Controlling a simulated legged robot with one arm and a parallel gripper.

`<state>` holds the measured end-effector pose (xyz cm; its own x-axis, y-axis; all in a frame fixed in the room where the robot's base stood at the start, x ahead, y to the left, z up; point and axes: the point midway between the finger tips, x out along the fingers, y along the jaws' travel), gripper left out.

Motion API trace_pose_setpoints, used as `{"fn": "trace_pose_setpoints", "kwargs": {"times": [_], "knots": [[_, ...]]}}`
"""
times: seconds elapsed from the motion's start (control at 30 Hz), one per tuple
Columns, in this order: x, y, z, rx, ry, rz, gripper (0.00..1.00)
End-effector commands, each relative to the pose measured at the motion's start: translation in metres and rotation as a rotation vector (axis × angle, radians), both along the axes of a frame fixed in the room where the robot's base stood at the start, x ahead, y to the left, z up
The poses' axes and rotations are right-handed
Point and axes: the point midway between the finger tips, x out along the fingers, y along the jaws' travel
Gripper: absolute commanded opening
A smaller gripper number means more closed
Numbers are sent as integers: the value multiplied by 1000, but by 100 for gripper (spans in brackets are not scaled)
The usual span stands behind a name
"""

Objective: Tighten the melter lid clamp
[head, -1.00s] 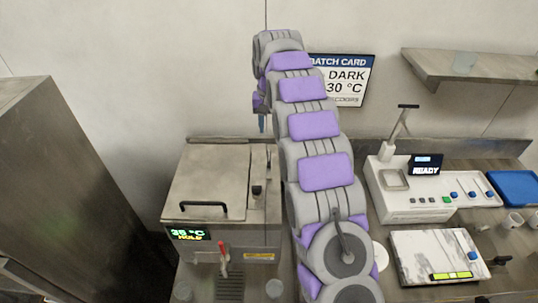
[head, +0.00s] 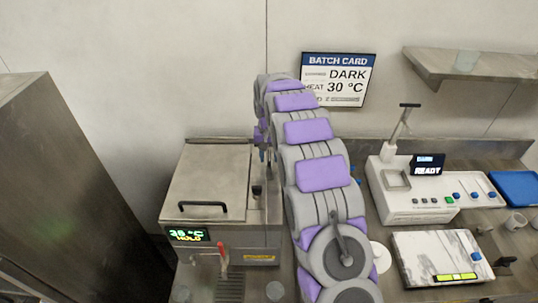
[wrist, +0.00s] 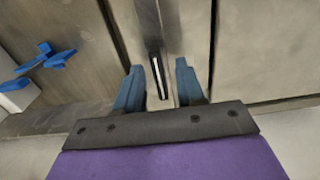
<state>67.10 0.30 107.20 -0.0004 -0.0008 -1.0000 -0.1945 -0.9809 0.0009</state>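The melter (head: 220,205) is a steel box with a flat lid (head: 210,172) that lies closed and has a black bar handle. A small black clamp (head: 257,191) stands upright at the lid's right edge. In the wrist view a dark upright part with a pale stripe (wrist: 158,75), apparently the clamp lever, shows between my fingertips. My gripper (wrist: 161,82) is open, with one blue finger on each side of that part. I cannot tell whether either finger touches it. In the head view my gripper (head: 264,150) points down just above the clamp, partly hidden by my arm.
A red lever (head: 223,255) is on the melter's front beside a lit display (head: 187,235). To the right stand a white control unit (head: 420,200) and a marble slab (head: 440,255). A batch card (head: 338,80) is on the wall. A blue-handled part (wrist: 45,58) shows left in the wrist view.

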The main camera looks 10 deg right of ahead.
Motion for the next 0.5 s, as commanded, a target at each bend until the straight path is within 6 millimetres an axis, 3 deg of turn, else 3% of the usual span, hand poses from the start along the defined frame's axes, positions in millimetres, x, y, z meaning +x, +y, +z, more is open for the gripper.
{"fn": "trace_pose_setpoints", "kwargs": {"times": [0.13,0.5], "knots": [[0,0,0,0,0,0,38],[0,0,0,0,1,0,3]]}}
